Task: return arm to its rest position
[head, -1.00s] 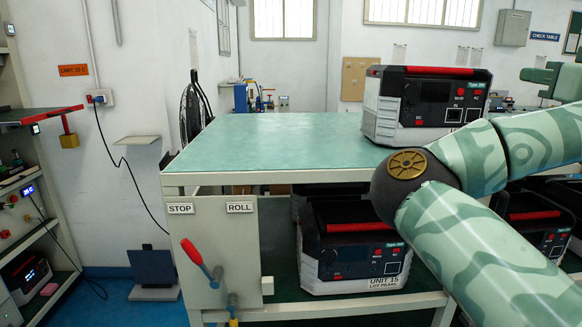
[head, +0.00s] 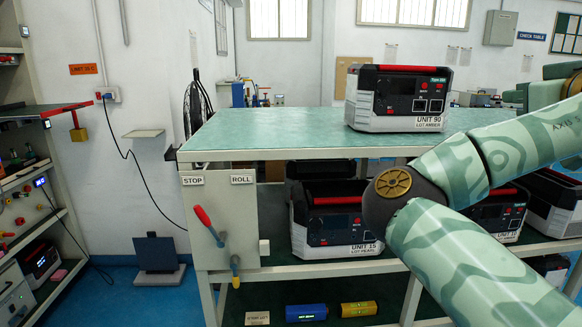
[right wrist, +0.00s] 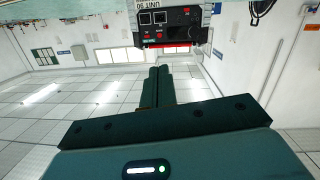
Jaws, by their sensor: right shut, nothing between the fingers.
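My right arm comes in from the right edge in the head view. My right gripper (head: 513,97) shows at the far right, partly hidden behind my arm. In the right wrist view, the right gripper (right wrist: 157,70) has its two dark green fingers together with nothing between them. Beyond them, apart from the fingers, the power unit marked UNIT 90 (right wrist: 168,30) appears upside down. In the head view that unit (head: 396,100) stands on the green top of the rolling cart (head: 255,130). My left gripper is not in view.
More units, including UNIT 15 (head: 330,228), stand on the cart's middle shelf. Blue (head: 306,312) and yellow (head: 358,309) items lie on the lower shelf. A red-handled lever (head: 208,225) juts from the cart's side. A rack (head: 40,200) stands left; the cart top's left half is clear.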

